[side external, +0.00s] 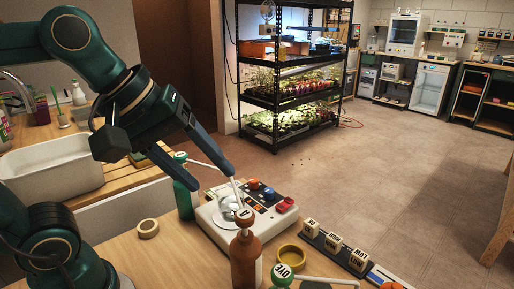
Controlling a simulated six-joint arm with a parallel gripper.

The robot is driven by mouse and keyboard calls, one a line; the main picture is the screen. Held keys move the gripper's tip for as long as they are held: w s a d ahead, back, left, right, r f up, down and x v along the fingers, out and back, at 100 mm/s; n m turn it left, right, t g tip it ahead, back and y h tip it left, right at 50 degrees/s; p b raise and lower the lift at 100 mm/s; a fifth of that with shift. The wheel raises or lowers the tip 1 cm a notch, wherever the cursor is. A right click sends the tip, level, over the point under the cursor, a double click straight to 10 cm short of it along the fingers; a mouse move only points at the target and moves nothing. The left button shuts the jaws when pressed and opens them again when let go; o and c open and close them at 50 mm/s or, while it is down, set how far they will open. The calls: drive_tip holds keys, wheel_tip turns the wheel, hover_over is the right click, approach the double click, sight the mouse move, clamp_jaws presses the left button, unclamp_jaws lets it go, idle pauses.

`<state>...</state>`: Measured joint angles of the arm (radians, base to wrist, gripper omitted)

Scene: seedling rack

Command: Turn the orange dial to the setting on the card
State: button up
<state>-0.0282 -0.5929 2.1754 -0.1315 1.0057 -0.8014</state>
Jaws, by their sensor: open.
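A pale control box (207,218) stands on the wooden bench. On its top are an orange dial (253,184), a blue knob (269,193) and a red part (286,205). The dial's setting is too small to read. My gripper (213,181) is open, its two dark fingers spread and pointing down toward the box's left part, left of the orange dial. I see nothing between the fingers. I cannot make out which thing is the card; lettered blocks (332,242) stand on a dark rail right of the box.
A green bottle (185,192) stands just left of the box, close to my fingers. A brown bottle (245,262) stands in front of it. A yellow ring (290,257), a tape roll (148,229) and a white basin (50,180) are also around. Bare bench shows left of the brown bottle.

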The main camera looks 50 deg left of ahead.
drive_tip(key=w+a+r+n, duration=0.2)
drive_tip(key=w+n, duration=0.5)
drive_tip(key=w, duration=0.1)
drive_tip(key=n+g+h, duration=0.2)
drive_tip(key=n+g, duration=0.1)
drive_tip(key=n, duration=0.7)
hover_over(253, 180)
drive_tip(key=s+a, duration=0.2)
drive_tip(key=f, duration=1.4)
drive_tip(key=shift+w+d+f, duration=0.2)
drive_tip(key=shift+w+f, duration=0.05)
drive_tip(key=shift+f, duration=0.35)
drive_tip(key=shift+x, duration=2.15)
clamp_jaws()
